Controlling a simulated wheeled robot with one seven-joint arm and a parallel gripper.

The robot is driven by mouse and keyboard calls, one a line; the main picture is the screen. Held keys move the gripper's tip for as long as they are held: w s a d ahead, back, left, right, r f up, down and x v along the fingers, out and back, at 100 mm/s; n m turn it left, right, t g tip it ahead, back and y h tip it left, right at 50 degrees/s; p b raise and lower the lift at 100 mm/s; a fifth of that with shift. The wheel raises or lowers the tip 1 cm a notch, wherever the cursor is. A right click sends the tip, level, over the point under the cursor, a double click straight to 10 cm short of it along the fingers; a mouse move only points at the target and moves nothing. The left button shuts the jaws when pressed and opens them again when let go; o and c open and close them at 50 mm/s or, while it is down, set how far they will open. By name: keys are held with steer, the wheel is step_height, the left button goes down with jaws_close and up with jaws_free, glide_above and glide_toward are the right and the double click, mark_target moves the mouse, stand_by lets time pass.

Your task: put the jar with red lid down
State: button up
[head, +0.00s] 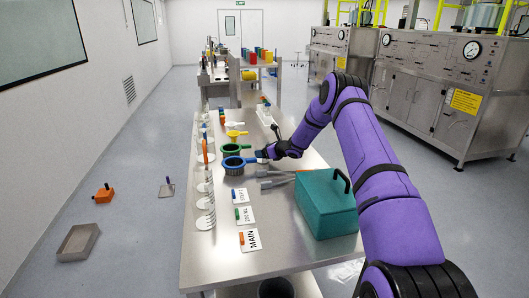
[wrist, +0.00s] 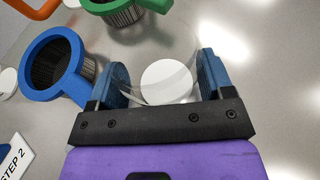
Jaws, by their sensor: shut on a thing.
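My gripper (head: 267,153) is over the middle of the steel table (head: 210,262), just right of the blue-rimmed cup. In the wrist view my gripper (wrist: 160,72) has its two blue fingers on either side of a clear, round-walled thing (wrist: 180,88), which I take to be the jar. A white disc shows inside its outline. No red lid shows in either view, and I cannot make out the jar in the head view. Whether its base touches the table is not clear.
Close left are the blue-rimmed cup (wrist: 52,72) and a green-rimmed one (wrist: 122,8). Label cards (head: 249,239), white stands (head: 206,200), metal tools (head: 275,180) and a teal box (head: 326,203) stand nearby. Bare steel shows right of my gripper in the wrist view.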

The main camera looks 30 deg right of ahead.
steer(key=shift+f, duration=0.15)
steer(key=o, duration=1)
